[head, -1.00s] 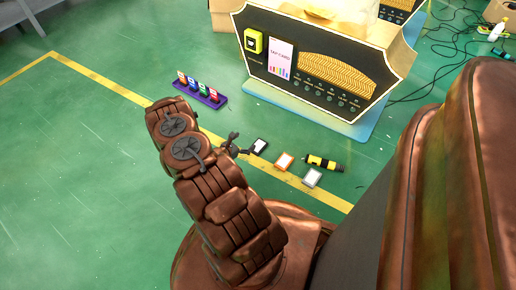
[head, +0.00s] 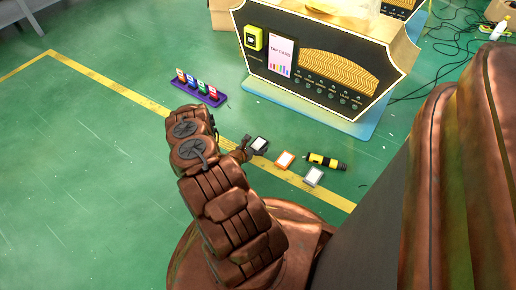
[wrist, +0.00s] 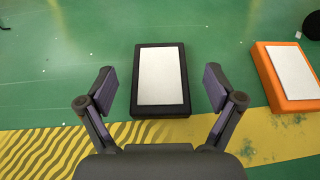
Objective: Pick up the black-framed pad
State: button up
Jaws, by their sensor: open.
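The black-framed pad (wrist: 160,76) has a white face and a black border. It lies flat on the floor at the yellow line, between and just ahead of my open fingertips in the wrist view. My gripper (wrist: 160,84) is open and empty, with one finger to each side of the pad and gaps between. In the head view the pad (head: 259,144) is just right of my gripper (head: 247,146), whose fingers are small and partly hidden there.
An orange-framed pad (wrist: 290,75) lies to the right. A purple rack (head: 198,92) of colored items and the vending machine (head: 318,62) stand behind. Floor to the left is clear.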

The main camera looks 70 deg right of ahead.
jog(key=shift+b+x, duration=0.3)
jog(key=shift+x, duration=0.8)
jog(key=shift+r, duration=0.1)
jog(key=shift+c, duration=0.4)
jog(key=c, duration=1.1)
jog(key=shift+o, duration=0.2)
jog(key=shift+r, duration=0.1)
